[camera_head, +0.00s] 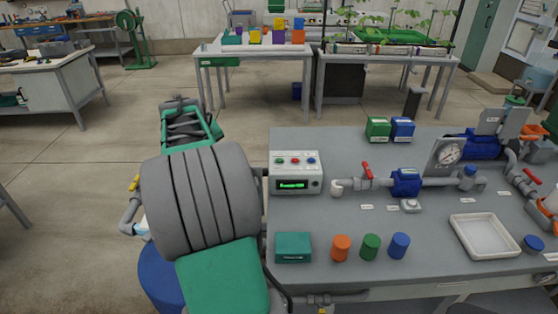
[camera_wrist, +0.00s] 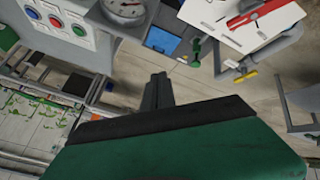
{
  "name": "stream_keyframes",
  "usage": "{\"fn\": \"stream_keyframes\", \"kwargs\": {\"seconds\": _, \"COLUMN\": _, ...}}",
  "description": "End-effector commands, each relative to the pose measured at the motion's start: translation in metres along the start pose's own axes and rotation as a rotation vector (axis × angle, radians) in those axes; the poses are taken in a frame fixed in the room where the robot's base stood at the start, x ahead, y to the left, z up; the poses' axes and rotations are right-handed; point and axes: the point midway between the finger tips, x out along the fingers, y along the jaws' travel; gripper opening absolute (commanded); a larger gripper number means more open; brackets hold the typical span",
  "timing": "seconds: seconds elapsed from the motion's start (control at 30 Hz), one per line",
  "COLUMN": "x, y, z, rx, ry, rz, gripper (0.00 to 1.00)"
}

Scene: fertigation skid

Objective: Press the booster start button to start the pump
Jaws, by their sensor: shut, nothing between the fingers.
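A white control box (camera_head: 296,184) stands on the grey bench at its left side. It has a row of small coloured buttons (camera_head: 295,161) above a lit green display (camera_head: 292,185). Which one is the booster start button cannot be read. In the wrist view a grey panel (camera_wrist: 60,42) with a blue, a red and a green button (camera_wrist: 78,30) shows at the top left. My gripper (camera_wrist: 157,90) is shut and empty, apart from the panel and the buttons. In the head view my arm stands left of the box, and its fingers are not visible there.
The bench (camera_head: 335,222) carries pipes with a red-handled valve (camera_head: 367,171), a pressure gauge (camera_head: 447,155), a white tray (camera_head: 484,236), a teal box (camera_head: 293,247) and orange, green and blue cylinders (camera_head: 370,247). Open floor lies behind the bench.

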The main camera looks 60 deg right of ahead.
Motion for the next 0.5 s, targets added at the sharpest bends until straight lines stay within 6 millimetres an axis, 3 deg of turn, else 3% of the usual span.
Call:
{"fn": "stream_keyframes", "kwargs": {"seconds": 0.03, "x": 0.017, "y": 0.035, "z": 0.002, "rx": 0.023, "ry": -0.007, "rz": 0.043, "gripper": 0.00}}
{"fn": "stream_keyframes", "kwargs": {"seconds": 0.1, "x": 0.035, "y": 0.081, "z": 0.006, "rx": 0.043, "ry": -0.011, "rz": 0.104, "gripper": 0.00}}
{"fn": "stream_keyframes", "kwargs": {"seconds": 0.2, "x": 0.056, "y": 0.143, "z": 0.018, "rx": 0.068, "ry": -0.021, "rz": 0.185, "gripper": 0.00}}
{"fn": "stream_keyframes", "kwargs": {"seconds": 0.3, "x": 0.070, "y": 0.191, "z": 0.033, "rx": 0.084, "ry": -0.032, "rz": 0.249, "gripper": 0.00}}
{"fn": "stream_keyframes", "kwargs": {"seconds": 0.4, "x": 0.077, "y": 0.220, "z": 0.044, "rx": 0.092, "ry": -0.041, "rz": 0.289, "gripper": 0.00}}
{"fn": "stream_keyframes", "kwargs": {"seconds": 0.5, "x": 0.080, "y": 0.233, "z": 0.049, "rx": 0.095, "ry": -0.045, "rz": 0.307, "gripper": 0.00}}
